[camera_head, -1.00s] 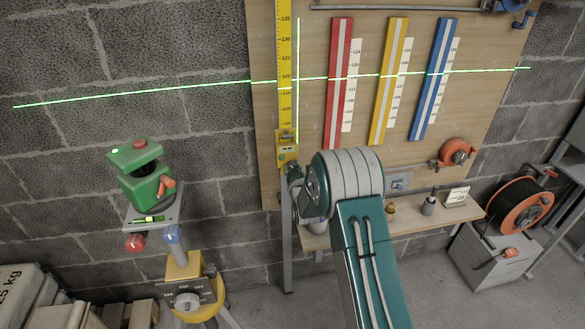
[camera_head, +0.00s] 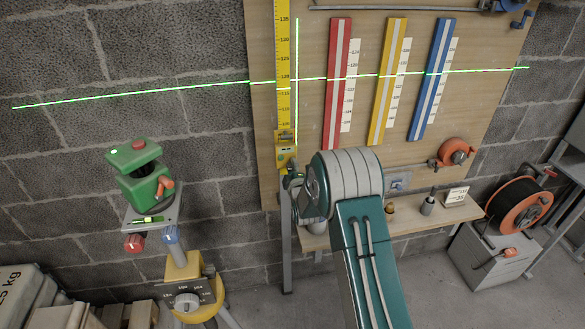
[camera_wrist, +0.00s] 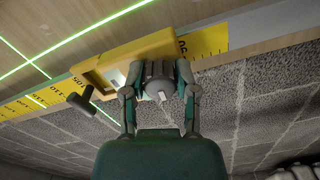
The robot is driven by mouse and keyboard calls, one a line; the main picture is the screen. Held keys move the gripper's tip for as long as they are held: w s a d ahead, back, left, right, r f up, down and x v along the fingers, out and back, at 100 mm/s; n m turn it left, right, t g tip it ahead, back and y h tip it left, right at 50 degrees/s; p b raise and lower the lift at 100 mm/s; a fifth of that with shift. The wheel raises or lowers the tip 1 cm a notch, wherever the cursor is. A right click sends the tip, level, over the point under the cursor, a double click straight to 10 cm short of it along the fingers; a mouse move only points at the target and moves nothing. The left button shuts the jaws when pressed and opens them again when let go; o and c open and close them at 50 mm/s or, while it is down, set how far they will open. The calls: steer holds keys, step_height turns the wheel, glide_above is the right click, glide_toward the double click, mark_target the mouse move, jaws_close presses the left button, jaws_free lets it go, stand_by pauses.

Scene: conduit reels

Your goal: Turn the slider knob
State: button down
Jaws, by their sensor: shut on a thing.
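The yellow slider (camera_head: 287,158) sits low on the yellow upright scale (camera_head: 284,60) on the wooden board. In the wrist view, the slider body (camera_wrist: 118,64) has a pale window and lies across the scale (camera_wrist: 208,41). A grey ribbed slider knob (camera_wrist: 159,80) with a white mark stands out from it. My gripper (camera_wrist: 160,92) is shut on this knob, one finger on each side. A dark peg-like part (camera_wrist: 81,103) sticks out from the slider, clear of my fingers. In the head view my gripper (camera_head: 291,181) is small and partly hidden by my arm.
Red (camera_head: 338,85), yellow (camera_head: 389,85) and blue (camera_head: 433,80) scale strips hang on the board. A green laser level (camera_head: 146,175) stands on a tripod at the left. A shelf (camera_head: 375,231) with small items and an orange cable reel (camera_head: 520,205) are at the right.

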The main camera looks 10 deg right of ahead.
steer(key=n, duration=0.4)
steer(key=shift+a+n, duration=0.2)
steer(key=shift+n, duration=1.7)
steer(key=shift+c, duration=1.9)
jaws_free()
steer(key=shift+a, duration=0.1)
steer(key=s, duration=1.1)
steer(key=shift+s, duration=0.4)
